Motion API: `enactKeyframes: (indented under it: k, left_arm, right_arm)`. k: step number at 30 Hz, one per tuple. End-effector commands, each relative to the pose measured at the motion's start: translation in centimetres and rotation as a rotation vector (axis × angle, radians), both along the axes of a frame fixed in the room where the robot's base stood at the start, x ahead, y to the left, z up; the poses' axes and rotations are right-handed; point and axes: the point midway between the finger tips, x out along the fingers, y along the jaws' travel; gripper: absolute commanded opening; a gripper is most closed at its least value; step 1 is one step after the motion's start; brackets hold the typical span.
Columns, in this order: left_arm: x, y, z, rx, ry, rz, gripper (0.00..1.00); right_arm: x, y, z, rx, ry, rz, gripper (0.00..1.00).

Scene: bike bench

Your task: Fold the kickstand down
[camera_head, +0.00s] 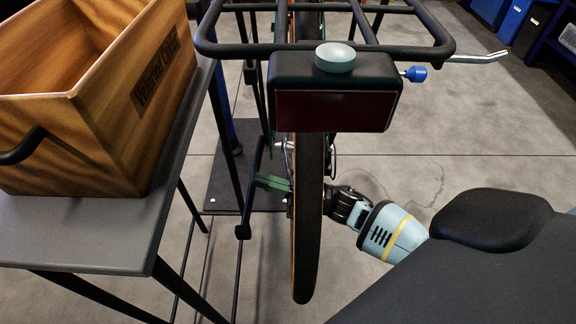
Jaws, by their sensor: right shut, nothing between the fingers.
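The rear wheel (309,220) of the bike stands upright in the middle of the head view. A slim black bar with a thick foot (243,231), which looks like the kickstand, hangs at the left of the wheel; its upper end is partly hidden. A green frame part (272,184) lies between this bar and the wheel. My right gripper (332,194) is shut and empty, close to the right side of the wheel at about hub height. The wheel may hide its fingertips, and I cannot tell whether it touches anything. My left gripper is out of view.
A black rear rack (430,48) and a box-shaped rear light (335,92) overhang the wheel. A wooden crate (95,110) sits on a grey table (95,235) at the left. Open concrete floor (460,150) lies to the right.

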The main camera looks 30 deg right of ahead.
Motion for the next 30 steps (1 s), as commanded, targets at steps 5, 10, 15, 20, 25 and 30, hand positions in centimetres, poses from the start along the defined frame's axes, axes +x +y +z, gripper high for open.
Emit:
enactKeyframes:
  k: [5, 10, 15, 20, 25, 30]
  left_arm:
    - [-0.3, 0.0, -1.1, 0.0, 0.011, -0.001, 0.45]
    - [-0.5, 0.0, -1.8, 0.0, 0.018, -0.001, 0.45]
    - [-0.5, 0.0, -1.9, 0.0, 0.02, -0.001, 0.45]
    - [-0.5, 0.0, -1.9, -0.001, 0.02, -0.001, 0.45]
    - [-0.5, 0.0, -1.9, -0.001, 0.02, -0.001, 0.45]
    - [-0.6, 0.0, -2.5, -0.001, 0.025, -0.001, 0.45]
  right_arm:
    - [0.6, 1.0, -1.7, 0.001, 0.005, -0.001, 0.0]
    - [0.7, 1.2, -3.2, 0.002, 0.003, 0.0, 0.0]
    - [0.7, 1.3, -3.6, 0.001, 0.001, 0.0, 0.0]
    - [0.7, 1.3, -3.5, 0.0, 0.0, 0.0, 0.0]
    - [0.7, 1.2, -3.6, -0.001, -0.001, 0.0, 0.0]
    - [0.6, 1.2, -4.2, -0.015, -0.02, 0.0, 0.0]
